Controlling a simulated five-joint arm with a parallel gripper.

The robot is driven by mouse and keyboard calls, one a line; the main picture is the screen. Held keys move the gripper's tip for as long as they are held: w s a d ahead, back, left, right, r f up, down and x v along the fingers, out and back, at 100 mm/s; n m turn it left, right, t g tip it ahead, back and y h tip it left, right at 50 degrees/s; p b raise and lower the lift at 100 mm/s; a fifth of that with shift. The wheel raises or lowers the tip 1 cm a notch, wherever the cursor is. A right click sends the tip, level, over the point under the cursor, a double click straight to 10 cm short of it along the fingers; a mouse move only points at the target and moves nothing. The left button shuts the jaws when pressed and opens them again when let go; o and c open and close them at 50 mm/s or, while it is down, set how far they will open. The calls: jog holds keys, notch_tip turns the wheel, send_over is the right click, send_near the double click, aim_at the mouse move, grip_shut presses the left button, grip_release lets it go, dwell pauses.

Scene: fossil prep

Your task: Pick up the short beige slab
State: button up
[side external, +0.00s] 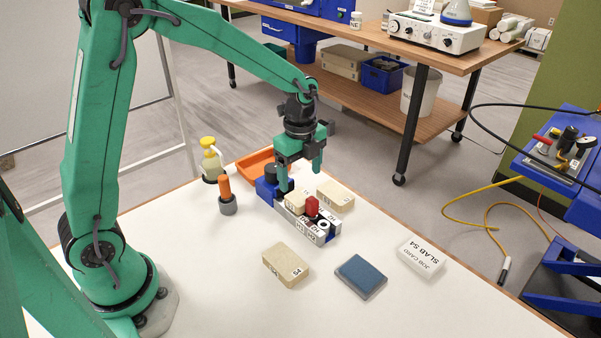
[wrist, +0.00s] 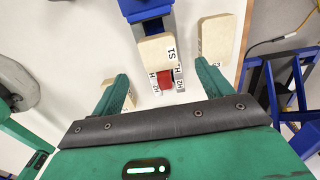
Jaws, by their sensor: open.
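Several beige slabs are in view, and I cannot tell by length alone which is the short one. One marked S1 (wrist: 158,52) sits in the blue and grey vise (side external: 316,234), beside a red block (side external: 312,206). A third beige slab (side external: 336,195) lies flat behind the vise; it also shows in the wrist view (wrist: 214,40). My gripper (side external: 300,179) is open and empty above the vise. Its fingers (wrist: 162,76) point down, apart, near S1.
A white job card (side external: 421,259) reads SLAB S4. A dark blue pad (side external: 360,275) lies between it and the S4 slab. An orange-handled tool (side external: 226,190), a yellow-topped bottle (side external: 211,160) and an orange tray (side external: 252,163) stand behind.

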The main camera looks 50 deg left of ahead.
aim_at(300, 196)
jog(key=shift+f, duration=0.7)
jog(key=shift+f, duration=0.1)
jog(key=shift+f, duration=2.45)
jog(key=c, duration=1.2)
